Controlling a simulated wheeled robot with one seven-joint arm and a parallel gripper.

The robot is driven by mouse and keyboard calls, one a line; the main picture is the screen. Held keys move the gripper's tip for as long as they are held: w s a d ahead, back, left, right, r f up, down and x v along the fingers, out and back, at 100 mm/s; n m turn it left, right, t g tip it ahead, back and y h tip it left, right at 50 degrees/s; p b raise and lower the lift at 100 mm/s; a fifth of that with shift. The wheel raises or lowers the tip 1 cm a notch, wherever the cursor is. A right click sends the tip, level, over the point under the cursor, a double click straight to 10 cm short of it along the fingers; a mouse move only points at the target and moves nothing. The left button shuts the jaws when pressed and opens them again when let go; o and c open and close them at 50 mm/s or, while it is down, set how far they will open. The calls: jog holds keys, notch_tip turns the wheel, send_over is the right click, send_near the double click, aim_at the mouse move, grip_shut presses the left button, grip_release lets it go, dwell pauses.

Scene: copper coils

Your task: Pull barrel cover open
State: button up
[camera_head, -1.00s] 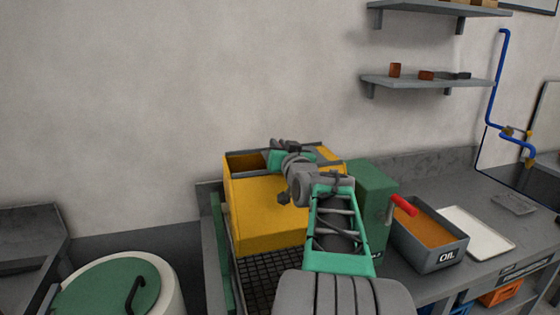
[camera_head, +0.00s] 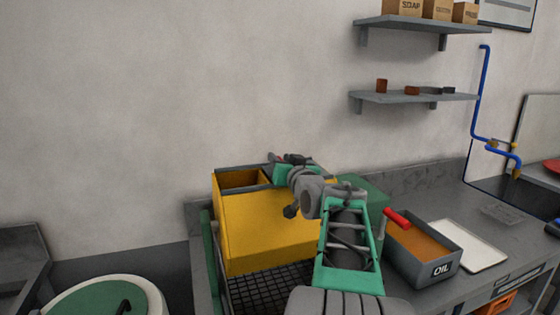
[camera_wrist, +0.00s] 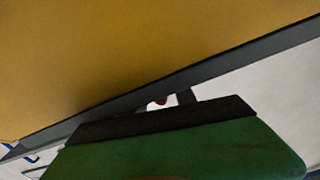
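A pale barrel (camera_head: 158,293) stands at the lower left of the head view, cut by the bottom edge. Its round green cover (camera_head: 85,300) lies on top, with a black curved handle (camera_head: 124,307) partly in frame. The cover looks closed. My arm reaches over the yellow bin, well right of and away from the barrel. My gripper (camera_head: 286,158) is at the arm's far end above the bin's back rim, small and partly hidden by the wrist. Its fingers cannot be made out. The wrist view shows no barrel or handle.
The yellow bin (camera_head: 262,235) stands on a black grate (camera_head: 268,289). To the right are a green box (camera_head: 371,192), a grey oil tray (camera_head: 421,262) with a red handle (camera_head: 397,218), and a white tray (camera_head: 480,251). Yellow surface (camera_wrist: 110,55) fills much of the wrist view.

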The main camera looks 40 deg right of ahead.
jog(key=b+v, duration=0.2)
jog(key=v, duration=0.5)
jog(key=shift+s+a, duration=0.15)
jog(key=shift+s, duration=0.25)
jog(key=shift+w+a, duration=0.1)
